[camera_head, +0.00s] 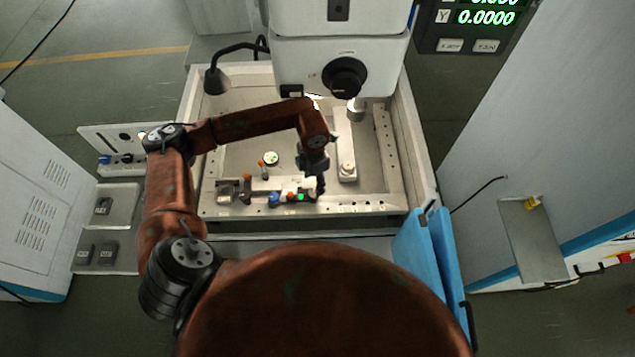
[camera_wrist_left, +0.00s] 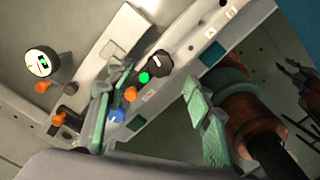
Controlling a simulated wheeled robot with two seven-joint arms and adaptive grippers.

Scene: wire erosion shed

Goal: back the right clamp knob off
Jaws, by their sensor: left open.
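A dark round knob with a pale mark (camera_wrist_left: 158,62), which I take as the right clamp knob, stands at the end of a row on the tank's front rail, beside a green light (camera_wrist_left: 144,77). In the head view my left gripper (camera_head: 319,187) hangs over this end of the row and partly hides the knob. In the left wrist view the green fingers of my left gripper (camera_wrist_left: 155,90) are spread wide, with the row between them. I see no contact with the knob. The right gripper is not clear; dark jaw-like shapes show at the wrist view's right edge.
A blue knob (camera_wrist_left: 117,115) and an orange knob (camera_wrist_left: 130,93) sit close to the green light. A round dial (camera_wrist_left: 42,63) lies further into the tank. The machine head (camera_head: 341,65) overhangs the back. Blue panels (camera_head: 425,250) stand at the front right.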

